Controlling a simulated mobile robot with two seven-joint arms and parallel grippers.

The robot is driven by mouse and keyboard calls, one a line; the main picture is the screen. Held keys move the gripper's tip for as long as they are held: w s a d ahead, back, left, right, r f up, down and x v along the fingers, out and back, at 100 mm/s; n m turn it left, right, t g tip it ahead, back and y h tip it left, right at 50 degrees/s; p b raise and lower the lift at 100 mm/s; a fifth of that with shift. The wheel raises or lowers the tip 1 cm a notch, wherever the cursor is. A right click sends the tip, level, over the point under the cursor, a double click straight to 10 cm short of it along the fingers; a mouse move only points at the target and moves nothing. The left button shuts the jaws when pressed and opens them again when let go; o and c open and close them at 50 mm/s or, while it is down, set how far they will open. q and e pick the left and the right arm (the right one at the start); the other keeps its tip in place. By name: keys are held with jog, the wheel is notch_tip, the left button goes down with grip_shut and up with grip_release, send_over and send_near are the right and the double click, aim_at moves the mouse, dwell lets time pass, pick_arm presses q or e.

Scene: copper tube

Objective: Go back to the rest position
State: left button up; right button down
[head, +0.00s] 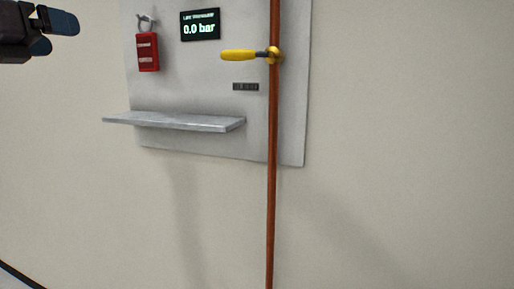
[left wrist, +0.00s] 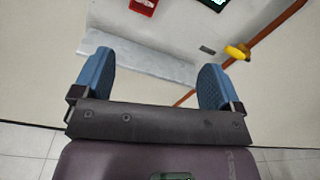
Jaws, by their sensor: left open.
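My left gripper (head: 62,32) is at the upper left of the head view, to the left of the wall panel and partly cut off by the frame. In the left wrist view its two blue fingers (left wrist: 155,82) stand wide apart with nothing between them. It is open and touches nothing that I can see. My right gripper does not show in either view.
A grey panel (head: 215,100) on the wall carries a shelf (head: 175,122), a red padlock (head: 148,52) and a display (head: 200,25) reading 0.0 bar. A vertical copper tube (head: 271,180) has a yellow-handled valve (head: 240,55), its handle pointing left. The shelf is empty.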

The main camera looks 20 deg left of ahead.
pick_arm(q)
jog(key=w+d+f+n+g+h, duration=0.25)
jog(key=w+f, duration=0.35)
jog(key=f, duration=0.5)
jog(key=w+d+f+n+g+h, duration=0.1)
jog(key=w+d+f, duration=0.3)
jog(key=f, duration=0.7)
jog(key=d+f+n+g+h, duration=0.1)
jog(key=d+f+n, duration=0.15)
jog(key=f, duration=0.75)
jog(key=d+f+n+g+h, duration=0.1)
jog(key=d+f+n, duration=0.15)
jog(key=f, duration=0.75)
jog(key=s+d+f+n+y, duration=0.2)
jog(key=s+f+n, duration=0.5)
jog(key=f, duration=0.4)
jog(key=s+d+f+n+y, duration=0.3)
jog(key=s+f+n, duration=0.5)
jog(key=f, duration=0.3)
jog(key=s+d+f+n+y, duration=0.2)
jog(key=s+d+f+n, duration=0.1)
jog(key=s+f+n, duration=0.5)
notch_tip(320, 180, down, 3)
jog(key=shift+f+n+g, duration=0.1)
jog(key=shift+n+g, duration=0.25)
jog(key=shift+n, duration=0.5)
jog(key=shift+y, duration=0.25)
jog(key=shift+s, duration=0.1)
